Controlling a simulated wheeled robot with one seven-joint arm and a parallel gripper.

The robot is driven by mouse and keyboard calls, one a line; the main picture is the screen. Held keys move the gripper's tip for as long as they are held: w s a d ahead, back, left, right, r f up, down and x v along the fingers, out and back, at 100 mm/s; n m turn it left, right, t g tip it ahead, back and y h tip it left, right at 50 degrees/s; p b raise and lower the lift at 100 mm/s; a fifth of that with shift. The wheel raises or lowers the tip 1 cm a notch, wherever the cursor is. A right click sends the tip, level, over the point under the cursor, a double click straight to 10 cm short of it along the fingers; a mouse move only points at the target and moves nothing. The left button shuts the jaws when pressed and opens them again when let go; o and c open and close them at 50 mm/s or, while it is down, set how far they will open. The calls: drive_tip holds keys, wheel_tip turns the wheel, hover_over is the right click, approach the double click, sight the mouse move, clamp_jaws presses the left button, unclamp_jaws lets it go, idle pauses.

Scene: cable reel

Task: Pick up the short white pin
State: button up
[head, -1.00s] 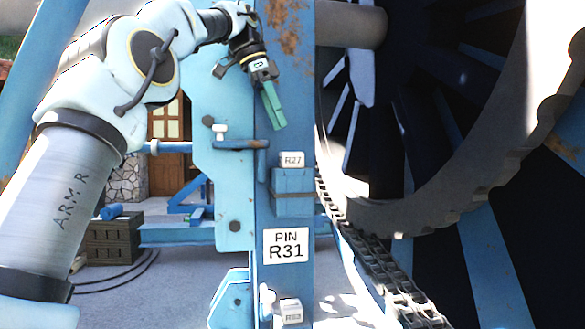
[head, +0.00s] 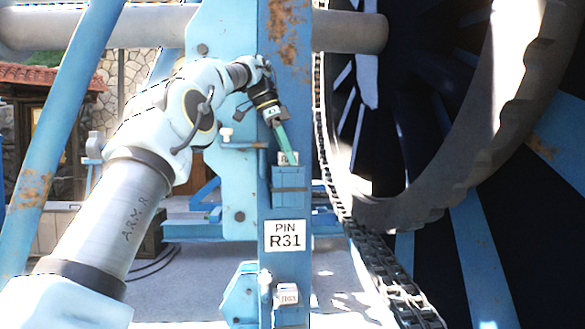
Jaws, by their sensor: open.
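My gripper (head: 287,155) has green fingers pointing down at a white block marked R27 (head: 290,160) on top of a blue holder (head: 290,187). The fingertips overlap the block in this view; I cannot tell whether they touch it. The jaws are open and their gap is hardly visible. A small white pin head (head: 227,134) stands on the blue bracket to the left. Another small white piece (head: 265,277) stands lower on the column, beside a lower white marked block (head: 289,296). I cannot tell which of these is the short white pin.
A chain (head: 372,255) and the large reel (head: 415,212) are close on the right. A slanted blue beam (head: 75,110) is on the left.

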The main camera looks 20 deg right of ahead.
clamp_jaws()
idle(0.8)
drive_tip(key=shift+r, duration=0.1)
